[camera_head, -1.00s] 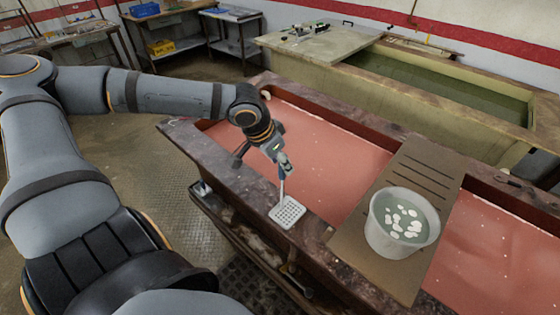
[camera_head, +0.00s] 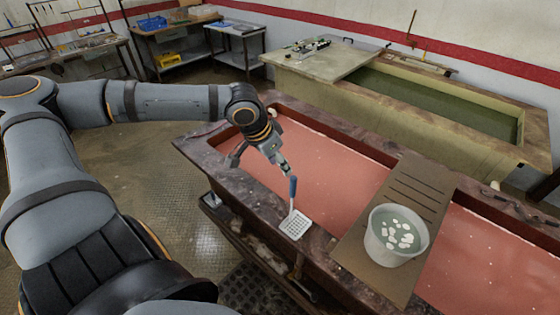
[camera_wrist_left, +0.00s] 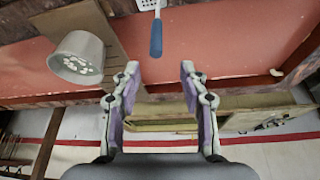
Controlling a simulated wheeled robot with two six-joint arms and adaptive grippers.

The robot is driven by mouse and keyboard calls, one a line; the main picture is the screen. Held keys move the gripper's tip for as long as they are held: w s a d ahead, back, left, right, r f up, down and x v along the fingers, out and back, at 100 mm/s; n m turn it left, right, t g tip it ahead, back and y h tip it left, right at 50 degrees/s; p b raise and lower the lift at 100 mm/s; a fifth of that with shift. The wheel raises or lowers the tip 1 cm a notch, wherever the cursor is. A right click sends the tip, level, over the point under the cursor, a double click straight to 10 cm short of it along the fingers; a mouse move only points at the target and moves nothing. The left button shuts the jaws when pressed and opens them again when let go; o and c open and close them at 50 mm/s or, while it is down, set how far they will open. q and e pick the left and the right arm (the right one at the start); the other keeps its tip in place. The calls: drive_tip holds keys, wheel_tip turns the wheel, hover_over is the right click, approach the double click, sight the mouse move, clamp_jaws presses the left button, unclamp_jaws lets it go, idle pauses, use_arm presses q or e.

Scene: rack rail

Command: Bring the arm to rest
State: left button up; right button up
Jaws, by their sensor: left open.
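A slotted skimmer has a perforated pale head (camera_head: 295,225) on the near rim of the tank and a blue handle (camera_head: 293,187) pointing toward the pink liquid. Whether the handle is raised or flat I cannot tell. My left gripper (camera_head: 287,171) is just past the handle's end in the head view. In the left wrist view my left gripper (camera_wrist_left: 160,70) is open and empty, its two fingers apart. The blue handle (camera_wrist_left: 156,40) shows there beyond the fingertips, apart from them. My right gripper is not in view.
The tank of pink liquid (camera_head: 340,185) has a worn dark rim. A brown slotted board (camera_head: 362,258) crosses it, carrying a bucket (camera_head: 380,245) with white pieces inside. A second tank with green liquid (camera_head: 440,105) stands behind. Workbenches (camera_head: 165,42) are at the back left.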

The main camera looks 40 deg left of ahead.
use_arm(q)
drive_tip(key=s+d+f+m, duration=0.1)
drive_tip(key=s+d+f, duration=0.2)
drive_tip(key=f, duration=0.4)
drive_tip(key=s+d+f, duration=0.3)
drive_tip(key=f, duration=0.4)
drive_tip(key=s+d+f+n+y, duration=0.25)
drive_tip(key=s+f, duration=0.25)
drive_tip(key=s, duration=0.3)
drive_tip(key=s+a+f+g+b, duration=0.2)
drive_tip(key=f+b, duration=0.5)
drive_tip(key=f, duration=2.4)
drive_tip(key=s+a+f+b, duration=0.1)
drive_tip(key=s+f+b, duration=0.2)
drive_tip(key=s+f, duration=0.6)
drive_tip(key=s+a+f+g+b, duration=0.1)
drive_tip(key=s+f+b, duration=0.2)
drive_tip(key=s+f, duration=0.7)
wheel_tip(320, 180, down, 6)
drive_tip(key=shift+a+r+n, duration=0.2)
drive_tip(key=shift+r+n, duration=0.05)
drive_tip(key=shift+n, duration=0.2)
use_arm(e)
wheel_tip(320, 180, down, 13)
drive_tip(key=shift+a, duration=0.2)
use_arm(q)
drive_tip(key=shift+h, duration=0.25)
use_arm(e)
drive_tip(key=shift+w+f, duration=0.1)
